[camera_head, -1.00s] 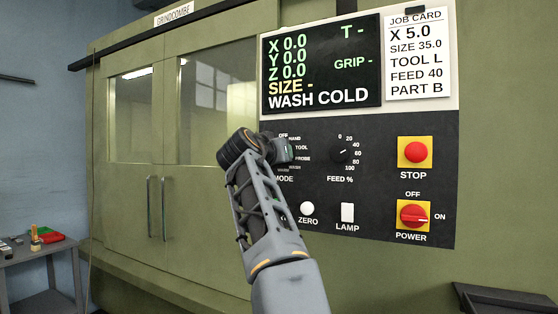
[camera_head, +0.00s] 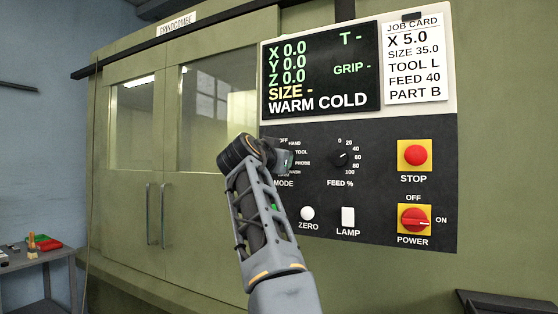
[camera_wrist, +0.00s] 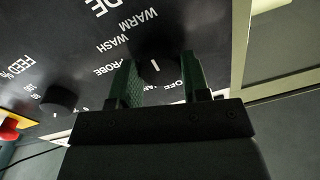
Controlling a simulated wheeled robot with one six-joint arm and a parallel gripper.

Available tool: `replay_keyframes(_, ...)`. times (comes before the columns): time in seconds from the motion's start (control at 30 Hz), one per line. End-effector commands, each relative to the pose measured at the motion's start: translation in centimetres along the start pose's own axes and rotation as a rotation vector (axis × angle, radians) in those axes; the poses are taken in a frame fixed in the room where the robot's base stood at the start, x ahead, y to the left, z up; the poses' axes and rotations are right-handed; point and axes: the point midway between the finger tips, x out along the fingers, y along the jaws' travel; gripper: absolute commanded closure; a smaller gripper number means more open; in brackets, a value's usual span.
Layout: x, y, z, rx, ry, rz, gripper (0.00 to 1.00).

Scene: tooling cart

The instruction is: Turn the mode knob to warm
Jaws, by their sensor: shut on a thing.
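The mode knob (camera_wrist: 158,48) is a dark round knob on the black control panel. In the wrist view it sits between the two green finger pads of my gripper (camera_wrist: 160,82), which is shut on it. A pale pointer mark shows on the knob. The WARM and WASH labels are beside it. In the head view my gripper (camera_head: 285,160) and wrist hide the knob and part of the mode scale. The display (camera_head: 320,75) reads "WARM COLD" on its bottom line.
To the right of my gripper are the feed knob (camera_head: 343,159), red stop button (camera_head: 415,155) and red power switch (camera_head: 414,219). Below are the white zero button (camera_head: 307,213) and lamp switch (camera_head: 348,216). A job card (camera_head: 418,60) hangs beside the display.

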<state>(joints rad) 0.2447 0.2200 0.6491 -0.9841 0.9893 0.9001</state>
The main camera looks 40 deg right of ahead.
Motion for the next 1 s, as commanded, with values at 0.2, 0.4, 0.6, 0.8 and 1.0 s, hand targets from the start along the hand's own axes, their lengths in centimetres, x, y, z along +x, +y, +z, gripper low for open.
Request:
replay_keyframes(0.2,0.0,-0.1,0.1,0.003,-0.001,-0.003,0.81)
replay_keyframes(0.4,0.0,-0.1,0.0,0.002,-0.001,-0.002,0.42)
replay_keyframes(0.6,0.0,0.0,0.0,0.001,-0.001,-0.001,0.32)
replay_keyframes(0.8,-0.3,0.0,0.1,0.001,0.000,-0.002,0.32)
replay_keyframes(1.0,-2.9,0.0,0.2,0.004,0.001,-0.005,0.32)
